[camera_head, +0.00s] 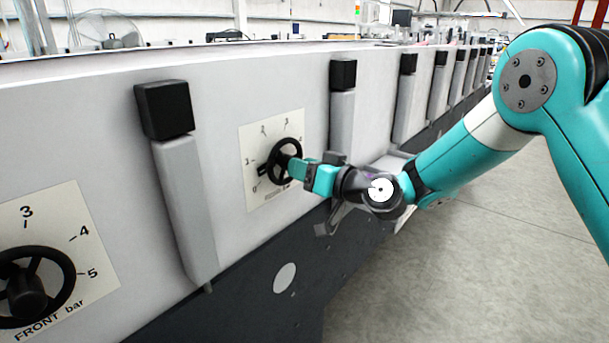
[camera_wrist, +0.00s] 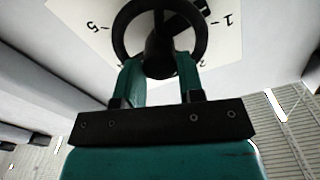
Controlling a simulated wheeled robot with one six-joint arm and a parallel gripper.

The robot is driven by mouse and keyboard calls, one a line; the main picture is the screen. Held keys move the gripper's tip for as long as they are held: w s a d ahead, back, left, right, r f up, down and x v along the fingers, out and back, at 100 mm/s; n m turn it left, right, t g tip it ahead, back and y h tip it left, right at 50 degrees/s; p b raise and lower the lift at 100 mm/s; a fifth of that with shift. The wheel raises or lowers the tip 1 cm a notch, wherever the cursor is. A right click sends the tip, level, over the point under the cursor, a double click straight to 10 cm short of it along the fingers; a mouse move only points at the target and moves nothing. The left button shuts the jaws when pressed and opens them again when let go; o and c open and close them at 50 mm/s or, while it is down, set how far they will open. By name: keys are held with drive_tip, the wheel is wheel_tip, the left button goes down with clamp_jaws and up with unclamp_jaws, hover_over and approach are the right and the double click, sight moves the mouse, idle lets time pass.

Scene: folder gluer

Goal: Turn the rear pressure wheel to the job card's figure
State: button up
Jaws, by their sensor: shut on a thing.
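The rear pressure wheel (camera_head: 285,149) is a black handwheel on a white dial plate (camera_head: 262,130) on the machine's side panel, with 0, 1, 2 and 3 around it. My gripper (camera_head: 297,167) reaches it from the right and is shut on it. In the wrist view the wheel (camera_wrist: 126,33) is at the top middle, and the teal fingers of my gripper (camera_wrist: 160,72) close on its dark hub. The figures 5 and 1 show upside down on the dial plate (camera_wrist: 82,12). The exact setting cannot be read. No job card can be made out.
The front wheel (camera_head: 28,290) stands on its own dial plate marked "FRONT bar" at the lower left. Grey posts with black caps (camera_head: 165,110) stick out along the panel, one (camera_head: 343,75) just above my gripper. Open grey floor (camera_head: 480,270) lies to the right.

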drive_tip(key=shift+m+p, duration=0.6)
drive_tip(key=shift+m, duration=6.7)
drive_tip(key=o, duration=0.9)
drive_tip(key=shift+d, duration=0.15)
